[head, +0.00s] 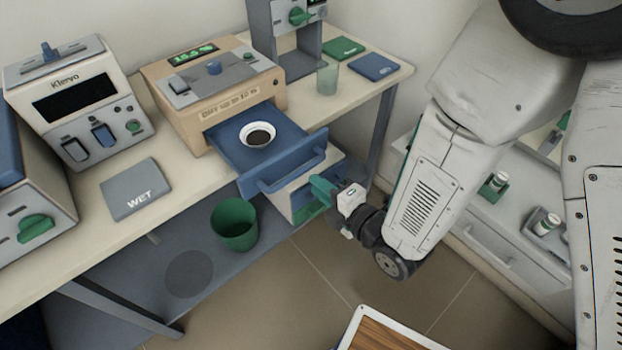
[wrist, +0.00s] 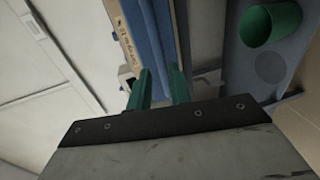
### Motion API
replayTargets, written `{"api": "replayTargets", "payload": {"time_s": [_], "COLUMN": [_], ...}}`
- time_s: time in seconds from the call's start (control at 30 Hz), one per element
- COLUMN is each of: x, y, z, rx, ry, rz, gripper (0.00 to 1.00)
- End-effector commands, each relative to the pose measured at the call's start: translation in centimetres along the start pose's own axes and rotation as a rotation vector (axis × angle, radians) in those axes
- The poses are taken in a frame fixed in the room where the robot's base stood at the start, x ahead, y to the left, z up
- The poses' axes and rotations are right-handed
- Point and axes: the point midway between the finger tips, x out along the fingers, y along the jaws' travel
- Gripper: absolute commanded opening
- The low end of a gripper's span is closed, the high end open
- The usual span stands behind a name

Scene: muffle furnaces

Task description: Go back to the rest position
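My gripper (head: 318,186) has green fingers and is beside the front of a pulled-out blue drawer (head: 222,150), just right of its handle (head: 292,172) in the head view. In the wrist view the two fingers (wrist: 160,78) stand apart with a gap between them, and nothing shows held. The drawer's blue front (wrist: 153,35) lies beyond the fingertips there. The head view does not clearly show the fingertips' distance from the drawer. A white dish with dark contents (head: 258,134) sits in the drawer.
The drawer belongs to a beige device (head: 215,85) on the bench. A green bin (head: 234,224) stands below the bench edge. A grey WET mat (head: 132,189), a Klervo device (head: 80,95) and a clear cup (head: 327,78) are on the bench. Floor (head: 330,265) is open below my gripper.

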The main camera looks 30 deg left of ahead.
Motion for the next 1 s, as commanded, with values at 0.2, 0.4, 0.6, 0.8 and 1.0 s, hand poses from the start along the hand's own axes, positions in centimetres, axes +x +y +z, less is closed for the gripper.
{"api": "replayTargets", "payload": {"time_s": [0.2, 0.4, 0.6, 0.8, 1.0], "x": [-0.3, -0.3, -0.3, -1.1, -5.2], "y": [0.0, 0.0, 0.0, -5.3, -9.5], "z": [0.0, 0.0, 0.0, 0.2, 2.7], "rx": [0.0, 0.0, 0.017, 0.238, 0.573], "ry": [0.0, 0.0, 0.0, -0.044, -0.279], "rz": [-0.001, -0.001, -0.001, -0.256, -0.625], "gripper": [0.2, 0.2, 0.2, 0.2, 0.2]}}
